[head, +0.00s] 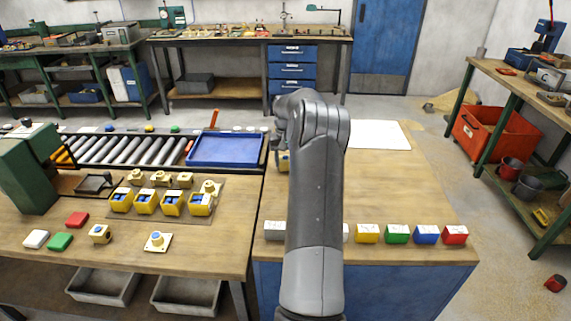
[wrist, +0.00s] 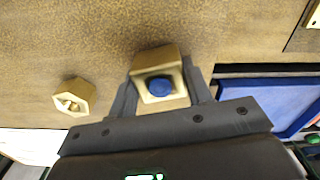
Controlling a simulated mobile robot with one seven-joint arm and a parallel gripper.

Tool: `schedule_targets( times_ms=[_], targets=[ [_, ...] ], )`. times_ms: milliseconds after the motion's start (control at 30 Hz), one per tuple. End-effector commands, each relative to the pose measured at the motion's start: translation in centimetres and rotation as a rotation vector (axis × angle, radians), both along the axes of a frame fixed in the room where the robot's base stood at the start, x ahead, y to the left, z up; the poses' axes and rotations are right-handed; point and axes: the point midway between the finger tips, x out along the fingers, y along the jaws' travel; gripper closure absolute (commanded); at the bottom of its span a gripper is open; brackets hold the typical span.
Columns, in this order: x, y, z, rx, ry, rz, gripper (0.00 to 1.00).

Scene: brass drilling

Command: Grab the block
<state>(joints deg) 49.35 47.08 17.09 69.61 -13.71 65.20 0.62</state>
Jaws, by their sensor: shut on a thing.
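A brass block (wrist: 148,60) with a blue round face sits between the two fingers of my gripper (wrist: 160,82) in the wrist view. The gripper is shut on it, with a finger against each side. In the head view my arm hides most of the gripper. A small yellowish piece (head: 283,162) shows just left of the arm, over the wooden table. I cannot tell whether the held block touches the table.
A brass hexagonal piece (wrist: 74,97) lies left of the gripper in the wrist view. A blue tray (head: 225,149) is left of the arm. Several coloured blocks line the table's front edge, including a yellow one (head: 367,234). A white sheet (head: 378,135) lies at the back right.

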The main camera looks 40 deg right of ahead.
Motion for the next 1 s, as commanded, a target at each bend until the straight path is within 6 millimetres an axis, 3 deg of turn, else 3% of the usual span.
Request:
schedule_targets(
  times_ms=[133,467,767,1000],
  targets=[
    [0.0,-0.1,0.2,-0.002,-0.002,0.000,0.98],
    [0.0,-0.1,0.6,-0.002,-0.002,-0.001,0.98],
    [0.1,0.0,4.3,-0.003,-0.003,0.001,0.98],
    [-4.5,-1.9,7.2,-0.004,-0.002,-0.004,0.98]
  ],
)
